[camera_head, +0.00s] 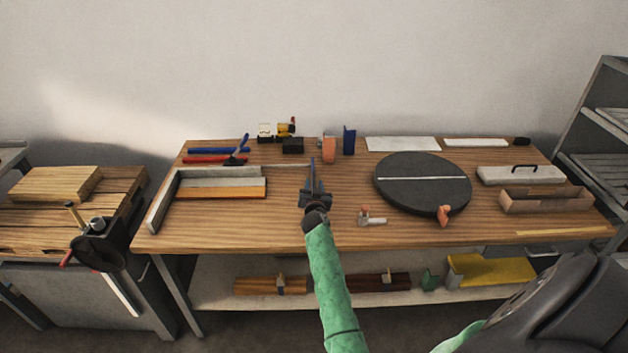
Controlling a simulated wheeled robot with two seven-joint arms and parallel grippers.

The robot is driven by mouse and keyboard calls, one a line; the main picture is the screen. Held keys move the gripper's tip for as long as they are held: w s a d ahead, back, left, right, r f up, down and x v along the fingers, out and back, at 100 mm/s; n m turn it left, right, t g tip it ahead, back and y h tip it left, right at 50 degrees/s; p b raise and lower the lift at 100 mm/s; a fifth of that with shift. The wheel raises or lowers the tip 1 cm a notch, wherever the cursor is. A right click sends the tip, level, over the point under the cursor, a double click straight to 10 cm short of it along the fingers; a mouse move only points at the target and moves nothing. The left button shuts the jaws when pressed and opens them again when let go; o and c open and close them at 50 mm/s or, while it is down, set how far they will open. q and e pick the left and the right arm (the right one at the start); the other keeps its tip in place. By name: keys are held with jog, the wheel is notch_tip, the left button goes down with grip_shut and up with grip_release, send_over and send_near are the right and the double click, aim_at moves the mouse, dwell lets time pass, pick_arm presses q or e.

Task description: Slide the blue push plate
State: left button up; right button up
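A blue upright plate (349,140), which looks like the push plate, stands near the back edge of the wooden workbench (290,232), right of an orange block.
A round black turntable (420,199) is right of my gripper, with a small orange-and-white piece (372,218) between. A grey L-shaped fence (161,201) with an orange-edged board (220,189) lies left. An orange block (328,149) stands beside the blue plate. The front bench strip is mostly clear.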

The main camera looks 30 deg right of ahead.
pick_arm(q)
jog(key=shift+s+a+f, duration=0.15)
jog(key=shift+s+f, duration=0.05)
jog(key=shift+s, duration=0.55)
pick_arm(e)
jog(key=shift+x, duration=0.85)
jog(key=shift+r, duration=0.1)
grip_shut()
